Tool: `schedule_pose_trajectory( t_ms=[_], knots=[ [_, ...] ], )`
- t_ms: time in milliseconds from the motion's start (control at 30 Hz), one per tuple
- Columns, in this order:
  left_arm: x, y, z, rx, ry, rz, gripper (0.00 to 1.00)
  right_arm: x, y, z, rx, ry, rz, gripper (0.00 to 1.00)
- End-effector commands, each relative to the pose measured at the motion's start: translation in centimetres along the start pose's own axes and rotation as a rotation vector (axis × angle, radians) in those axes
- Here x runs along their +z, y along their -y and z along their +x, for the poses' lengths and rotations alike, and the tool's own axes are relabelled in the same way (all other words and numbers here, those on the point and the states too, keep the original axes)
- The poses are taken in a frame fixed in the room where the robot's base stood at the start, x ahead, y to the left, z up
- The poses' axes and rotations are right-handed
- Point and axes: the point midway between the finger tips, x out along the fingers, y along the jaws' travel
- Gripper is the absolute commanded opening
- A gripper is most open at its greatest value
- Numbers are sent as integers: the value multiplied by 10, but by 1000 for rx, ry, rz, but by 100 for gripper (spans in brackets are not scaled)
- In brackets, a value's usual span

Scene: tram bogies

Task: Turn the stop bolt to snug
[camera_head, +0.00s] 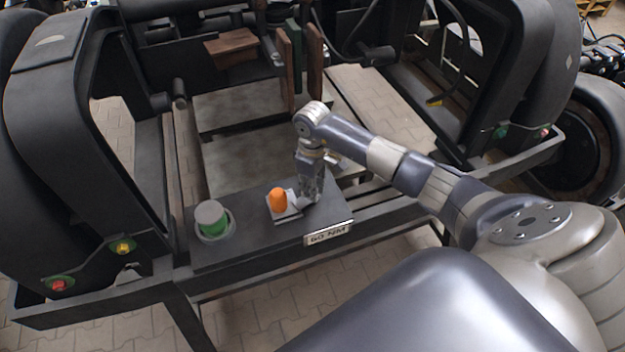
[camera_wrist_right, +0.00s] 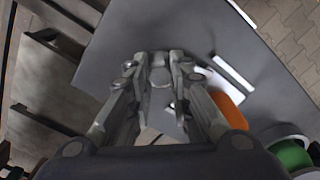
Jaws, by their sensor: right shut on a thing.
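My right gripper (camera_head: 311,200) points down at the dark plate on the near frame beam, just right of an orange piece. In the right wrist view its two fingers (camera_wrist_right: 160,72) are closed around a small grey hexagonal head, the stop bolt (camera_wrist_right: 160,76), which stands on the flat plate. In the head view the fingers hide the bolt, so how far it is turned does not show. My left gripper is in neither view.
The orange piece (camera_head: 278,200) sits on a light grey mount close beside my right gripper. A green cylinder with a grey top (camera_head: 211,219) stands further left. A label reading 60 NM (camera_head: 328,234) is on the plate's front edge. Dark bogie frames rise left and right.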

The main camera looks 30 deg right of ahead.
Motion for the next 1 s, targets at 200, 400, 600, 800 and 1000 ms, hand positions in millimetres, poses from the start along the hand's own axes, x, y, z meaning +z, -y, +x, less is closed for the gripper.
schedule_pose_trajectory(
  t_ms=[200, 400, 600, 800, 1000],
  knots=[
    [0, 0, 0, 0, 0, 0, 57, -1, -1, -1, 3, -4, 1, 0],
    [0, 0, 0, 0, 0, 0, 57, -1, -1, -1, 2, -3, 0, 39],
    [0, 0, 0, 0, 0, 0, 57, 0, 0, 0, 1, -2, -1, 39],
    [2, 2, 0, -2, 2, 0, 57, -1, 0, -10, 1, -2, -1, 39],
    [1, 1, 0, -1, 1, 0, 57, -2, 0, -47, 2, -6, -1, 39]
  ],
)
